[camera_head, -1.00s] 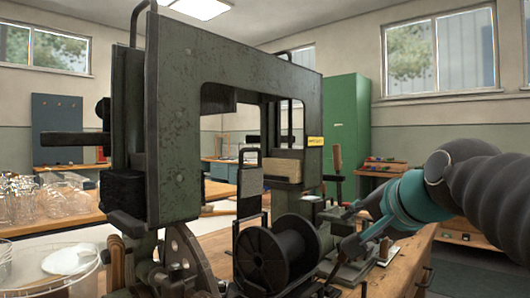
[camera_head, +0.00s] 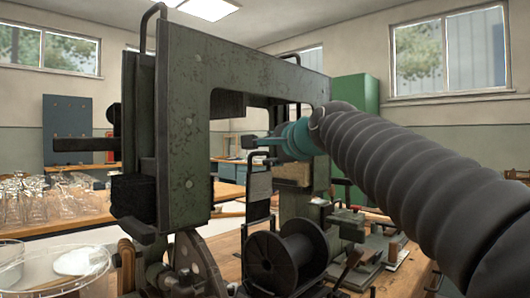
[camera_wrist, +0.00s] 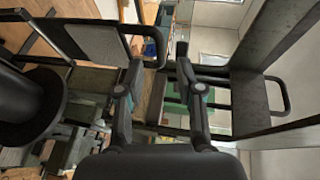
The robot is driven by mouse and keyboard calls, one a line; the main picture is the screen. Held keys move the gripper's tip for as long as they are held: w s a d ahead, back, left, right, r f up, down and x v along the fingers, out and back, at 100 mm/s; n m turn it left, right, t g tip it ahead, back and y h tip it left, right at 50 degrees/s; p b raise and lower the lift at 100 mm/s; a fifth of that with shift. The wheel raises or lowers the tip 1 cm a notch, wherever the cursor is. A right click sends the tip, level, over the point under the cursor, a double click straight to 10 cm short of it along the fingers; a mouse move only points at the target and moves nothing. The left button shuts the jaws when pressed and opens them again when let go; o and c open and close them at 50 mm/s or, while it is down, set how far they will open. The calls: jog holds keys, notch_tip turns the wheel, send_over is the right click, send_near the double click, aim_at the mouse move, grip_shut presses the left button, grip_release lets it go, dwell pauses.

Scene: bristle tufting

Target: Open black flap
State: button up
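The likely black flap (camera_head: 258,186) is a small upright black-framed panel with a grey face, standing in the machine's opening above a black spool. A black-framed grey panel (camera_wrist: 95,42), seemingly the same one, shows at upper left in the wrist view, its rounded end close to the left finger. My gripper (camera_wrist: 160,58) is open, with a clear gap between its fingers and nothing held. In the head view my gripper (camera_head: 255,141) reaches into the machine's opening from the right, just above the panel. I cannot tell whether it touches.
The tall dark green machine frame (camera_head: 188,120) stands close around my gripper. The black spool (camera_head: 285,260) sits below. Glassware (camera_head: 40,200) and a clear round tub (camera_head: 60,270) are at left. Small tools (camera_head: 365,245) lie on the bench at right.

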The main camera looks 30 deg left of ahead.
aim_at(261, 154)
jog(key=shift+p+x, duration=0.45)
jog(key=shift+x, duration=2.6)
grip_shut()
